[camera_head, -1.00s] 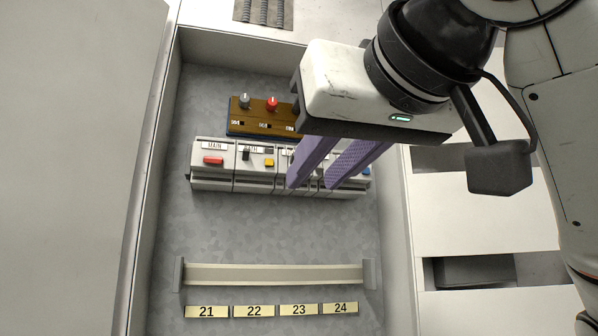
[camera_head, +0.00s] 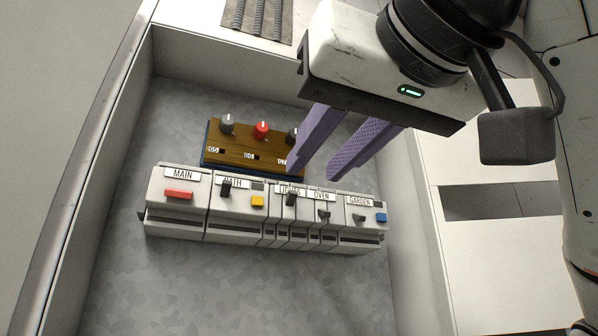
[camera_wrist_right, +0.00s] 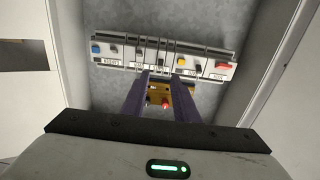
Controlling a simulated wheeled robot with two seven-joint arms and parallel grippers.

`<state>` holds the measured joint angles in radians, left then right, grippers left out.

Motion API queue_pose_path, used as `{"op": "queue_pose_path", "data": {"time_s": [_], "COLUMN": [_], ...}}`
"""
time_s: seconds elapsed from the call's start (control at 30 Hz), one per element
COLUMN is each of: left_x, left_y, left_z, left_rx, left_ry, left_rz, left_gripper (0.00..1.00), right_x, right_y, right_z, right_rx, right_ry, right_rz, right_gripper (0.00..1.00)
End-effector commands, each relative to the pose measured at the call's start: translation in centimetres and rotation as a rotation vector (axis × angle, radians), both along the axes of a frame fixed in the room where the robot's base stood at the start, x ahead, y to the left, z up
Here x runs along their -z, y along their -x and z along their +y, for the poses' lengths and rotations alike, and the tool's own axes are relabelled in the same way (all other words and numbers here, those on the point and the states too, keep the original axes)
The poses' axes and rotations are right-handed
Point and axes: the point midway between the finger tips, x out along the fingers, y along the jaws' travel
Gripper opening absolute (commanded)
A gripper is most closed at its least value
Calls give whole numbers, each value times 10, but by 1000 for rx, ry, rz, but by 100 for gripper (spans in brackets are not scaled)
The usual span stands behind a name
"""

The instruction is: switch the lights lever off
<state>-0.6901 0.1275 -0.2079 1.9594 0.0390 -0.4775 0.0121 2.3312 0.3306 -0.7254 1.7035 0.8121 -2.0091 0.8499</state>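The lights lever (camera_head: 291,199) is a small dark toggle under the LIGHTS label, in the middle of the breaker row (camera_head: 235,225). It stands near its label, as the BATH lever (camera_head: 226,189) does, while the OVEN lever (camera_head: 323,215) sits lower. My right gripper (camera_head: 312,172) has two purple fingers spread apart with nothing between them. It hangs above the row, its fingertips close to the LIGHTS and OVEN labels; contact is not visible. In the right wrist view the fingers (camera_wrist_right: 158,80) point at the middle of the row. My left gripper is not in view.
Behind the row is a brown block (camera_head: 247,152) with grey, red and black knobs. MAIN has a red switch (camera_head: 178,194); yellow (camera_head: 258,201) and blue (camera_head: 381,217) buttons sit beside other levers. Cabinet walls (camera_head: 100,130) enclose the panel. The panel floor in front is clear.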

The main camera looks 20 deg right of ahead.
Motion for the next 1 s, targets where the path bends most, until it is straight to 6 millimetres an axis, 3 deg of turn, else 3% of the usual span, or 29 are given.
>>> {"op": "queue_pose_path", "data": {"time_s": [0.13,0.33,0.77,0.9,1.0], "left_x": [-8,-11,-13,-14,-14], "left_y": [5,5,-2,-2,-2], "left_z": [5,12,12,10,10], "left_rx": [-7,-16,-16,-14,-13], "left_ry": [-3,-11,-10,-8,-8], "left_rz": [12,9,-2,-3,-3], "left_gripper": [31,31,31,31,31], "right_x": [-3,-1,1,0,0], "right_y": [-28,-53,-63,-63,-63], "right_z": [2,1,2,2,2], "right_rx": [-3,2,0,0,0], "right_ry": [0,0,0,0,0], "right_rz": [7,3,1,1,1], "right_gripper": [27,27,27,4,0]}}
